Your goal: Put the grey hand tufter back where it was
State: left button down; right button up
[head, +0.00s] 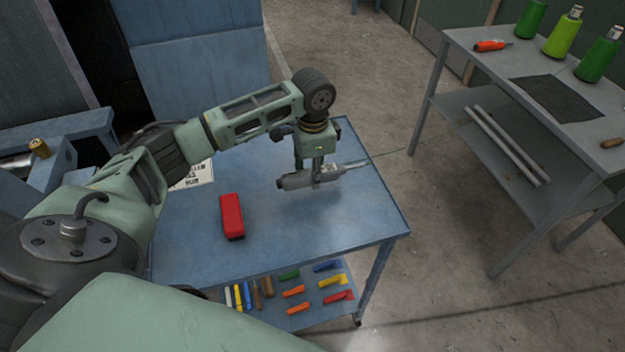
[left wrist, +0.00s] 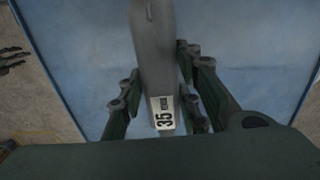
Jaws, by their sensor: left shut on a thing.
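The grey hand tufter (head: 298,181) is held in my left gripper (head: 316,178), a little above the blue table (head: 272,241). It lies roughly level, with its thin metal end pointing right. In the left wrist view the grey tufter (left wrist: 154,50) runs between the two fingers of my left gripper (left wrist: 158,95), and a white label with "35" shows on it. The fingers are closed about its body.
A red block-like case (head: 231,216) lies on the table, left of the tufter. A printed sheet (head: 196,174) is partly behind my arm. Coloured tools (head: 295,290) lie on the lower shelf. A grey bench (head: 490,60) with green cones stands right. The table's right part is clear.

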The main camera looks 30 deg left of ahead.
pick_arm(q)
notch_tip(320, 180, down, 4)
jog(key=shift+r+p, duration=0.2)
jog(key=shift+p, duration=0.4)
jog(key=shift+a+f, duration=0.1)
jog(key=shift+f, duration=0.1)
pick_arm(e)
jog(key=shift+s+a+r, duration=0.25)
jog(key=shift+s+a, duration=0.05)
jog(key=shift+s, duration=0.3)
jog(key=shift+s+a+r, duration=0.25)
jog(key=shift+s+a, duration=0.05)
jog(key=shift+s, duration=0.3)
pick_arm(q)
jog(key=c, duration=1.7)
grip_release()
jog(key=shift+f, duration=0.1)
jog(key=o, duration=0.4)
pick_arm(e)
jog(key=shift+w+d, duration=0.35)
jog(key=shift+d, duration=0.05)
